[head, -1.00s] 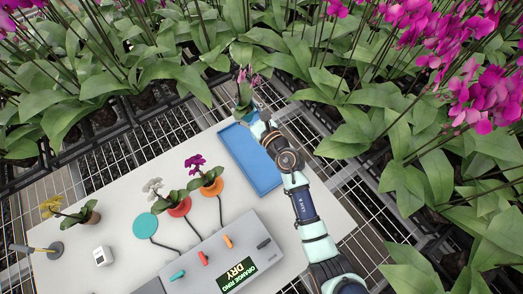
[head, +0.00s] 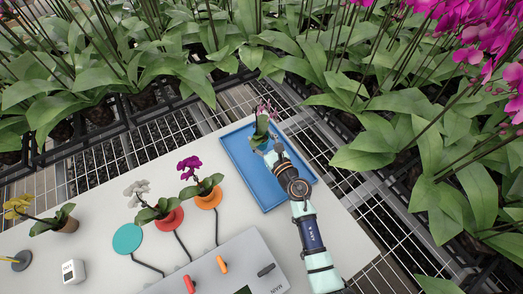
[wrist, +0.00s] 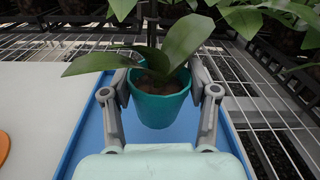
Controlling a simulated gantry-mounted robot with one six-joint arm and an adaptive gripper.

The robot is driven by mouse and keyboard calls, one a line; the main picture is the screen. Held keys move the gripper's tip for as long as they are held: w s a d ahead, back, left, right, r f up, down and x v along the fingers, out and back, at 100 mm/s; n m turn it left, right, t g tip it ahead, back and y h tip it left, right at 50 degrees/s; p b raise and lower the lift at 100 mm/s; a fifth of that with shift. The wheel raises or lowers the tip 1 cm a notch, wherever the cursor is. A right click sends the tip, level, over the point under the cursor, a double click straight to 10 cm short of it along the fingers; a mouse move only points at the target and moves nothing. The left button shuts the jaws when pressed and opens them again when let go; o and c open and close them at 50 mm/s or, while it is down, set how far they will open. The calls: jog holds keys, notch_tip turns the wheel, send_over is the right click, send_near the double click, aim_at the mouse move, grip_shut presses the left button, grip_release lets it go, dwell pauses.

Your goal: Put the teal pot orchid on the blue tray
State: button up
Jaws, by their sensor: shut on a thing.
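The teal pot orchid (wrist: 160,108) is held between the two fingers of my gripper (wrist: 160,100) in the wrist view. The pot is upright, with dark growing medium and broad green leaves. In the head view, the orchid's leaves and pink flowers (head: 262,122) show over the far part of the blue tray (head: 268,190), and its pot is mostly hidden. The tray lies flat on the white table. Its blue surface shows below and around the pot in the wrist view. I cannot tell whether the pot touches the tray.
A teal disc (head: 127,239) lies empty. Orchids stand on a red disc (head: 170,219) and an orange disc (head: 209,199). A grey box with coloured switches (head: 215,270) is at the front. A yellow orchid (head: 66,222) is at left. Leafy plants and wire benches border the table's far side.

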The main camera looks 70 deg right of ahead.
aim_at(265, 149)
notch_tip(265, 149, down, 4)
jog(key=b, duration=0.3)
jog(key=shift+f+b, duration=0.25)
jog(key=shift+b, duration=0.15)
jog(key=shift+r, duration=0.2)
jog(key=shift+f, duration=0.15)
jog(key=o, duration=1.5)
jog(key=shift+s+r+p, duration=0.1)
jog(key=shift+r+p, duration=0.15)
jog(key=shift+p, duration=0.1)
jog(key=p+v, duration=0.1)
jog(key=v, duration=0.6)
jog(key=shift+a+f, duration=0.1)
jog(key=shift+a, duration=0.05)
